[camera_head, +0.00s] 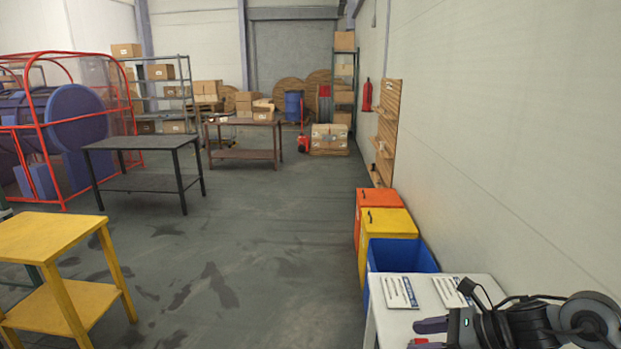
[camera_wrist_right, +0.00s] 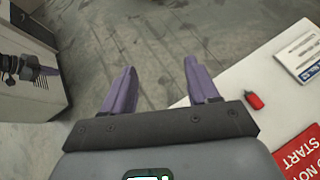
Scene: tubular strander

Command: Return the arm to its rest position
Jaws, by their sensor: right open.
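My right gripper (camera_head: 428,335) is at the lower right in the head view, over the white table (camera_head: 386,326). In the right wrist view the same gripper (camera_wrist_right: 160,68) has its two purple fingers wide apart, with nothing between them. Floor and the table edge show beyond the fingers. My left arm does not show in the head view.
Printed cards (camera_head: 399,291) lie on the white table. A small red item (camera_wrist_right: 254,101) and a red sign (camera_wrist_right: 302,155) lie there too. A blue bin (camera_head: 400,255), yellow bin (camera_head: 388,223) and orange bin line the wall. A yellow table (camera_head: 45,235) stands left; the middle floor is clear.

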